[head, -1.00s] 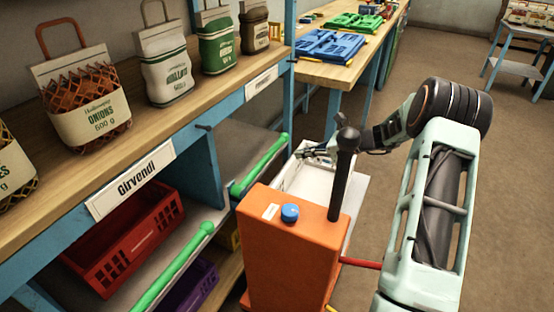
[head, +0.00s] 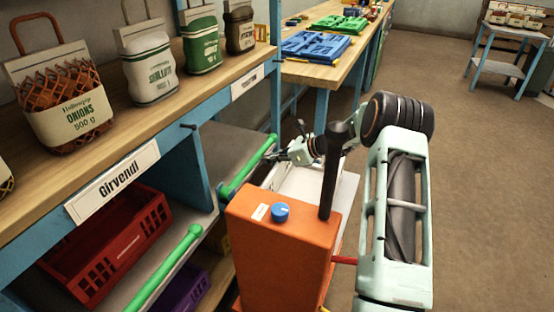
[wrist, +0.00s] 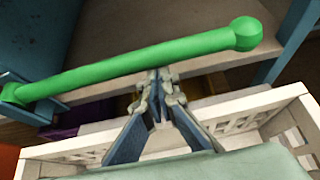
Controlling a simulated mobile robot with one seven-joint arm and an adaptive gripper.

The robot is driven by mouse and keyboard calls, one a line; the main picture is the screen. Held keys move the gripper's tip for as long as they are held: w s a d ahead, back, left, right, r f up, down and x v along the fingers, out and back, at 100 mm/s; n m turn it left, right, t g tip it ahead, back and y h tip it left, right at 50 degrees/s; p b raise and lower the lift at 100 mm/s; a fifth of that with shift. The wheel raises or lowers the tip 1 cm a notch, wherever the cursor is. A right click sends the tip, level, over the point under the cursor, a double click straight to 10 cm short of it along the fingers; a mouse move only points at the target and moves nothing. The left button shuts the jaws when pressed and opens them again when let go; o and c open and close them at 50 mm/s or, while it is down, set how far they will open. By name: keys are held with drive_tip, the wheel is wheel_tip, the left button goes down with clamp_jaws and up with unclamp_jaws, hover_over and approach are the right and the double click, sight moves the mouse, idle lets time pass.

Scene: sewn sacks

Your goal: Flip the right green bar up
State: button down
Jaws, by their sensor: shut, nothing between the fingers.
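The right green bar (head: 247,164) runs slantwise along the front of the shelf bay, below the wooden top. In the wrist view the green bar (wrist: 140,62) crosses the upper part, with a round knob at its right end. My gripper (wrist: 160,78) is shut and empty, its fingertips right at the near side of the bar's middle; I cannot tell whether they touch it. In the head view my gripper (head: 272,157) is small, close to the bar's right side. The left green bar (head: 166,268) lies in front of the bay with the red crate.
An orange box (head: 275,250) with a blue knob and a dark post stands in front of my arm. A white crate (wrist: 225,108) lies below my gripper. Sacks stand on the wooden top (head: 170,125). A red crate (head: 110,245) sits in the left bay.

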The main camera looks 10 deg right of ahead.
drive_tip(key=shift+w+a+f, duration=0.1)
drive_tip(key=shift+w+a, duration=0.05)
drive_tip(key=shift+a, duration=0.05)
idle(0.4)
drive_tip(key=s+a+r+n+t, duration=0.1)
drive_tip(key=s+a+r, duration=0.2)
drive_tip(key=r, duration=0.6)
drive_tip(key=s+a+r+n+t+h, duration=0.1)
drive_tip(key=s+r, duration=0.4)
drive_tip(key=r, duration=0.5)
drive_tip(key=shift+a+r+n, duration=0.15)
drive_tip(key=shift+a+n, duration=0.15)
drive_tip(key=shift+a, duration=0.6)
